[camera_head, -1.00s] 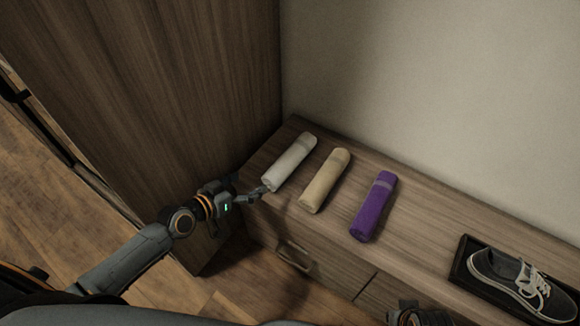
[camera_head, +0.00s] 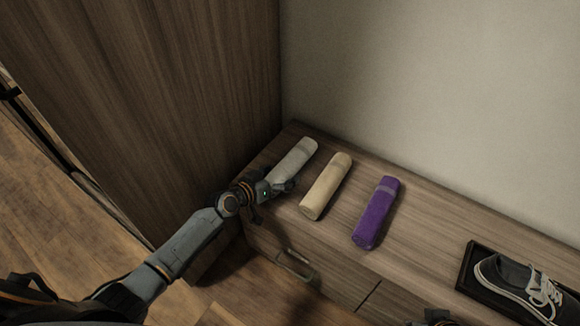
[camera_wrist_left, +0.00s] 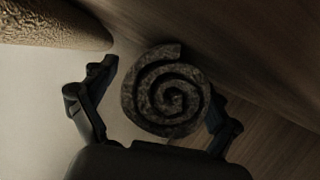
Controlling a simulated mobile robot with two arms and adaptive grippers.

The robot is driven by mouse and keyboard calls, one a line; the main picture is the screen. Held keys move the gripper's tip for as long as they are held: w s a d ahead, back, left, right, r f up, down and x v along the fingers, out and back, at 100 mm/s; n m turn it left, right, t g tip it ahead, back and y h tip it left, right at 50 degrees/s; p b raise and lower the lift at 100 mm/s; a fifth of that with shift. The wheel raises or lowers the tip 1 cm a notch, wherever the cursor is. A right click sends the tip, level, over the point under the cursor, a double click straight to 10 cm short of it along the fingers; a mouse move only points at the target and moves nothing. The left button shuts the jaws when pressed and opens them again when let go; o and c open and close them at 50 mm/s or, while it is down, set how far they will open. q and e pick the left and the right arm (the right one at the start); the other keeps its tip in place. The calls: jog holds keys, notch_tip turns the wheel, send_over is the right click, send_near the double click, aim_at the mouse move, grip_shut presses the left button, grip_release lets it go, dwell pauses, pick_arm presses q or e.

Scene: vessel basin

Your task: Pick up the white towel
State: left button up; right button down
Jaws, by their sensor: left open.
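The white towel (camera_head: 294,158) is a rolled cylinder lying on the wooden cabinet top, the leftmost of the rolled towels. My left gripper (camera_head: 281,187) is at its near end, and the fingers hide part of that end. In the left wrist view the towel's spiral end (camera_wrist_left: 166,92) faces the camera and looks dark. It lies between the two open fingers of my left gripper (camera_wrist_left: 155,100), closer to the right finger. I cannot tell whether that finger touches it. At the bottom edge of the head view a dark part, perhaps of my right arm, shows; its fingers are not visible.
A beige towel (camera_head: 326,186) lies close to the right of the white one, also at the wrist view's top left (camera_wrist_left: 55,25). A purple towel (camera_head: 376,212) lies further right. A shoe (camera_head: 520,281) sits in a dark tray (camera_head: 463,272). A tall wooden panel (camera_head: 200,80) stands left.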

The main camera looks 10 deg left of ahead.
pick_arm(q)
jog(key=shift+w+d+f, duration=0.1)
jog(key=shift+w, duration=0.05)
jog(key=c, duration=1.3)
